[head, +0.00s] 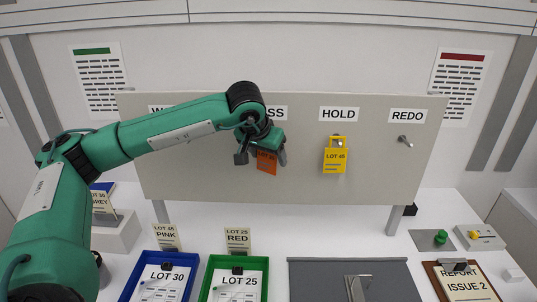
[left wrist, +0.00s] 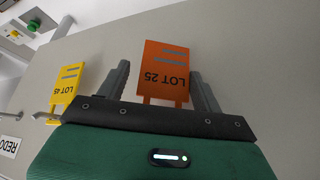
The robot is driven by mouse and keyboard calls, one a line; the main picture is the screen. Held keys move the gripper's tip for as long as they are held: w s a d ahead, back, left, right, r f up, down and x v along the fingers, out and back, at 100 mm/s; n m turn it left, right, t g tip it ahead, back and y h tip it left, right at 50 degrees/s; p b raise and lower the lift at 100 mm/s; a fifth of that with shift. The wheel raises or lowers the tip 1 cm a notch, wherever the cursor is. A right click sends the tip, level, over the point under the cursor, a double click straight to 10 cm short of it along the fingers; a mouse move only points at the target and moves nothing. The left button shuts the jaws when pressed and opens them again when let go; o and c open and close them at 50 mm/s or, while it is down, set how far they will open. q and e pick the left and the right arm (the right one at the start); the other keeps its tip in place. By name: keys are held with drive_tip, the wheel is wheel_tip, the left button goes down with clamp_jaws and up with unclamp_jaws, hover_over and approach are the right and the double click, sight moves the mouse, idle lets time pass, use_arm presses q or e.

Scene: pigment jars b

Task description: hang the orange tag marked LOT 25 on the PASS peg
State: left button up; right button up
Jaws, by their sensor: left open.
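The orange tag (head: 266,162) is at the peg board below the PASS label (head: 276,113), which my arm partly covers. In the left wrist view the tag (left wrist: 166,68) reads LOT 25 and shows between my fingers, with a gap on each side. My left gripper (head: 262,156) is open around it, at the board; it also shows in the left wrist view (left wrist: 162,88). The PASS peg and the tag's top edge are hidden by the gripper, so I cannot see how the tag sits on the peg. My right gripper is not in view.
A yellow LOT 45 tag (head: 334,160) hangs on the HOLD peg. The REDO peg (head: 404,141) is bare. Below the board stand a blue tray (head: 128,287), a green tray (head: 207,284), a grey mat (head: 396,278) and a clipboard (head: 437,276). The left label is mostly covered by my arm.

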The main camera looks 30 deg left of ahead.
use_arm(q)
drive_tip(key=shift+a+r, duration=0.1)
drive_tip(key=shift+a, duration=0.2)
drive_tip(key=b+v, duration=0.3)
drive_tip(key=v, duration=1)
drive_tip(key=shift+s+d+r+b, duration=0.15)
drive_tip(key=shift+d+r+b, duration=0.15)
drive_tip(key=shift+b, duration=0.1)
drive_tip(key=shift+f, duration=0.1)
